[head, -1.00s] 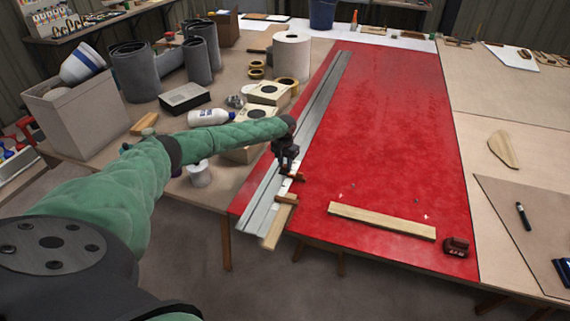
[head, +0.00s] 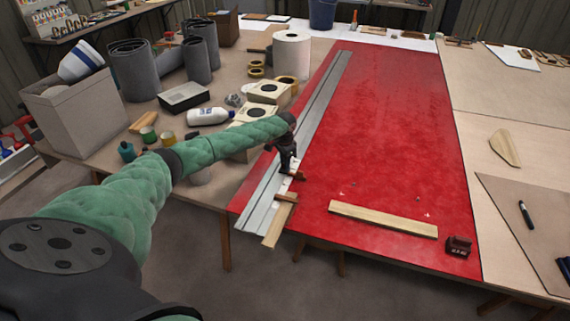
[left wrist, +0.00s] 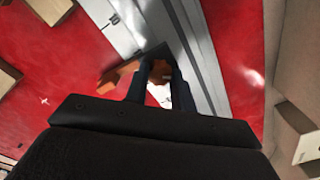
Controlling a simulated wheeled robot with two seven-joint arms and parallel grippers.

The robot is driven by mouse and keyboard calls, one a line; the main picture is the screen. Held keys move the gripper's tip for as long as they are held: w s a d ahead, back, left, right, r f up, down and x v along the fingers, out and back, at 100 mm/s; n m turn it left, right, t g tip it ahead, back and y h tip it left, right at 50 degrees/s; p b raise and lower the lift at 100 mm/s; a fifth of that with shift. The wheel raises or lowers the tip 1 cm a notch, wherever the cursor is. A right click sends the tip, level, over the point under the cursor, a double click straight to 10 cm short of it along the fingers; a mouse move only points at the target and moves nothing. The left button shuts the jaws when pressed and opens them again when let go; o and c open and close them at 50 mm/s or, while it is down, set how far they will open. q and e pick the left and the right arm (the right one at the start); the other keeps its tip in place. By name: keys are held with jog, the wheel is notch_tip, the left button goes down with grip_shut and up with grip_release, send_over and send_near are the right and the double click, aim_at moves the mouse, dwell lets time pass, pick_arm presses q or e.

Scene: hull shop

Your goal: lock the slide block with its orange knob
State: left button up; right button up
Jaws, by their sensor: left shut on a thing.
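A long pale metal rail (head: 318,108) runs along the left side of the red table. The slide block (head: 283,188) is a small light piece near the rail's near end, with brown wooden pieces beside it. My left gripper (head: 290,172) points down over it. In the left wrist view its two dark fingers (left wrist: 158,75) are shut on a small orange-brown part (left wrist: 160,69), which looks like the orange knob. The fingers hide most of it, so its turn cannot be told. My right gripper is not in view.
A white bottle (head: 208,117), rolls and jars crowd the bench left of the rail. The red surface's middle is clear.

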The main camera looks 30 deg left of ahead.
pick_arm(q)
jog(key=m, duration=0.3)
jog(key=shift+f+b, duration=0.15)
jog(key=shift+b, duration=0.25)
jog(key=shift+m, duration=0.8)
jog(key=shift+m+b, duration=0.35)
jog(key=shift+m, duration=1.05)
jog(key=shift+m+b, duration=0.3)
jog(key=shift+m, duration=0.8)
jog(key=shift+m+b, duration=0.35)
jog(key=shift+m, duration=0.45)
jog(key=o, duration=0.9)
jog(key=shift+c, duration=0.2)
jog(key=shift+o, duration=0.7)
jog(key=shift+r, duration=0.35)
jog(key=shift+r+b, duration=1.3)
jog(key=shift+r, duration=2.35)
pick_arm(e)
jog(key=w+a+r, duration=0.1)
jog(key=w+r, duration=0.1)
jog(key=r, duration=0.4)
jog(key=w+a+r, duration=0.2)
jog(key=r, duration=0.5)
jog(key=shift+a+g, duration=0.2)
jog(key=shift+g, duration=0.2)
